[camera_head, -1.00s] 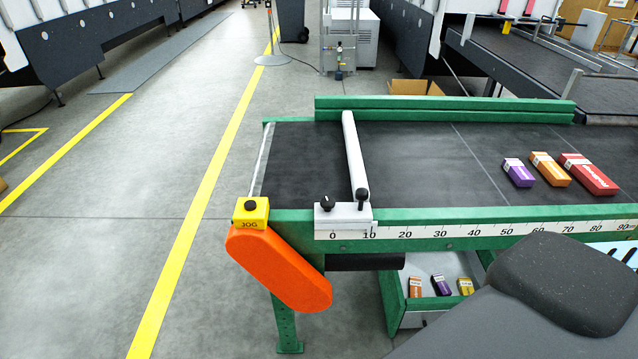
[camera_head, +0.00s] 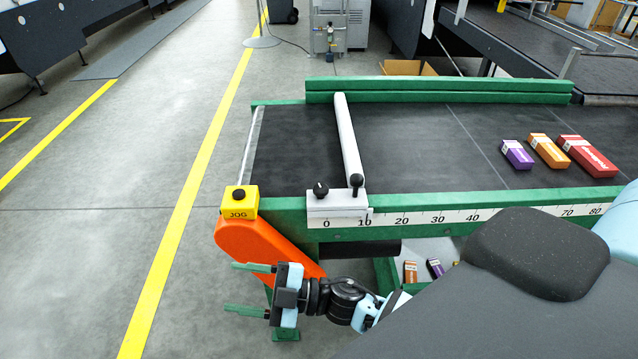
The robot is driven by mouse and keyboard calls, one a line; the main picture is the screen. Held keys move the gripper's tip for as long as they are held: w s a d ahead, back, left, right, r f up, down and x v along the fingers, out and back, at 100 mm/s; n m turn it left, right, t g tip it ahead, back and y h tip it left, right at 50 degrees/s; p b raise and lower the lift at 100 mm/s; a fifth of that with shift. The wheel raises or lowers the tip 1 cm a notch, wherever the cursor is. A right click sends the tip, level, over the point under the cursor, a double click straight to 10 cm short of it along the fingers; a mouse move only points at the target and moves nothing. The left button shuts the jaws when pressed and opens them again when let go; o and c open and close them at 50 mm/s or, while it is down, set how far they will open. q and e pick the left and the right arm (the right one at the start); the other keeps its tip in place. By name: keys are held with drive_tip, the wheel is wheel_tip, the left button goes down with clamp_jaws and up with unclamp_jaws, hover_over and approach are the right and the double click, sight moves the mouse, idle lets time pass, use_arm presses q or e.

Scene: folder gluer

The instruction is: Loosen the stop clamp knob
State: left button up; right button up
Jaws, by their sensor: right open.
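The stop clamp (camera_head: 337,203) is a pale block on the green front rail at the low end of the ruler scale. Two black knobs stand on it: a round one (camera_head: 320,189) on the left and a taller one (camera_head: 356,182) on the right, beside the near end of the white stop bar (camera_head: 348,140). Which is the clamp knob I cannot tell for certain. My right gripper (camera_head: 247,289) is open and empty, its green fingers pointing left. It is below and left of the clamp, in front of the orange guard, touching no knob. My left gripper is not in view.
A yellow JOG button box (camera_head: 239,202) sits at the rail's left end, above the orange guard (camera_head: 252,247). Purple, orange and red cartons (camera_head: 585,155) lie on the dark belt (camera_head: 420,150). More small cartons (camera_head: 410,271) lie below the rail.

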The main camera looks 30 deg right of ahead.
drive_tip(key=w+a+r+n+g+y, duration=0.1)
drive_tip(key=n+g, duration=0.3)
wheel_tip(320, 180, up, 9)
drive_tip(key=n+g+h+b, duration=0.3)
drive_tip(key=g+h, duration=0.5)
drive_tip(key=h, duration=1)
hover_over(321, 188)
drive_tip(key=p, duration=0.1)
drive_tip(key=shift+r+n, duration=0.15)
drive_tip(key=shift+n, duration=0.15)
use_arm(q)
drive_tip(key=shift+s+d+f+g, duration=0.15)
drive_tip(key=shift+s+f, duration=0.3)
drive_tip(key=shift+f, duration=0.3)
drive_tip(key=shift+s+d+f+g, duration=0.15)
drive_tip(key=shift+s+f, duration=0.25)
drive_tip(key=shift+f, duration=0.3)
use_arm(e)
drive_tip(key=shift+f, duration=3.9)
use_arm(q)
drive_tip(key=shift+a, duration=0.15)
use_arm(e)
drive_tip(key=c, duration=1)
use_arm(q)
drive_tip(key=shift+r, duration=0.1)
